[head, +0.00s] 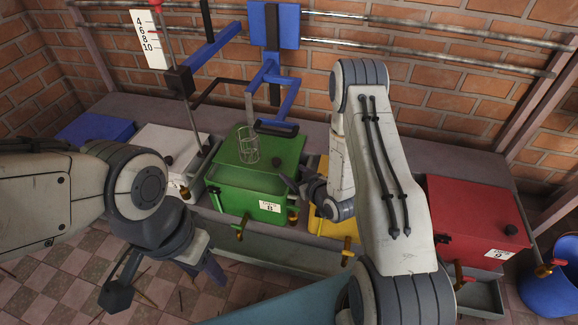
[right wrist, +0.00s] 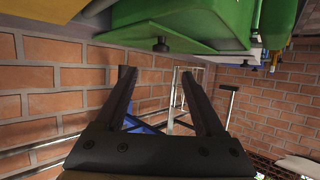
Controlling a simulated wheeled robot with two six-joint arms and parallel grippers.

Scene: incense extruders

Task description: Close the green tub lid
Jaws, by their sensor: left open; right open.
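The green tub (head: 262,206) with a label on its front stands in the middle of the row in the head view. My left gripper (head: 163,281) is open and empty at the lower left, away from the tub.
A white tub (head: 160,150) stands left of the green one, a yellow tub (head: 324,222) and a red tub (head: 465,205) to the right. A wire-like cylinder (head: 249,147) and a blue frame (head: 286,95) hang over the green tub. A blue bucket (head: 550,290) stands far right.

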